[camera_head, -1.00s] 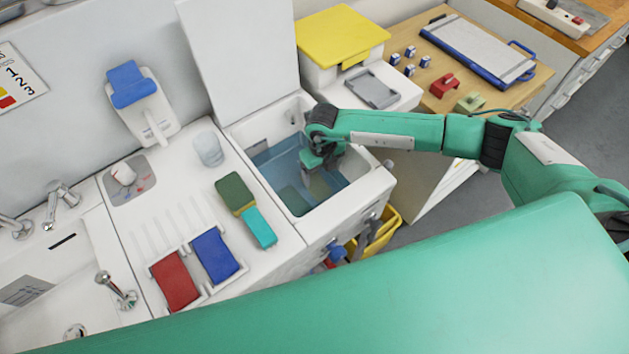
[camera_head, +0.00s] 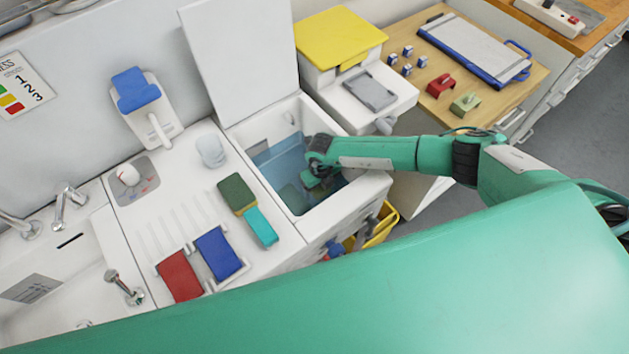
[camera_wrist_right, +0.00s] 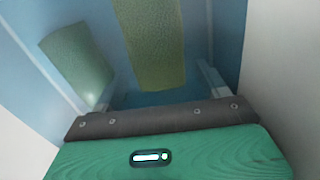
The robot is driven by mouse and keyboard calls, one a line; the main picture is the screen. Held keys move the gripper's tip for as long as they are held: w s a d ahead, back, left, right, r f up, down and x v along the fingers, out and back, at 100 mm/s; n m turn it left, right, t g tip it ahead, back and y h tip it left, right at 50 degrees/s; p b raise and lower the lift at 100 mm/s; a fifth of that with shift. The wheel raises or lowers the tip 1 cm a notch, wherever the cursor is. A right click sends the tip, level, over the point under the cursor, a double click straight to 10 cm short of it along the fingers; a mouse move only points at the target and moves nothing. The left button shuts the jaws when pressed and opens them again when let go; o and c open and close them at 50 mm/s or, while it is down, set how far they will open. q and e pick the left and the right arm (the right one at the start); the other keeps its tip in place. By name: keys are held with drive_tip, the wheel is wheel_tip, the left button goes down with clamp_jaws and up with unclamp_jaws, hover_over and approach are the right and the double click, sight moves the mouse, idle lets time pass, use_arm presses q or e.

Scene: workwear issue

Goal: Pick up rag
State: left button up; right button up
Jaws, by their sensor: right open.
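My right gripper (camera_head: 314,186) reaches down into an open white basin (camera_head: 357,203) with blue water or a blue lining. In the right wrist view, the gripper (camera_wrist_right: 156,88) is open, with its two pale fingers apart and nothing between their tips. A yellow-green flat piece (camera_wrist_right: 150,42), which looks like a rag, lies ahead of the fingers. A second, greener flat piece (camera_wrist_right: 76,58) lies to the left, partly behind the left finger. I cannot tell which is the rag. In the head view one green piece (camera_head: 294,198) shows in the basin. My left gripper is out of view.
The basin walls stand close around my right gripper, with a raised lid (camera_head: 240,60) behind. Left of it are a green-and-teal brush (camera_head: 249,212), red (camera_head: 179,276) and blue (camera_head: 217,252) folded pieces, and a clear cup (camera_head: 211,151). A yellow-lidded box (camera_head: 340,38) stands right.

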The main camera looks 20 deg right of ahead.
drive_tip(key=shift+c, duration=0.5)
drive_tip(key=c, duration=1)
drive_tip(key=shift+r, duration=0.15)
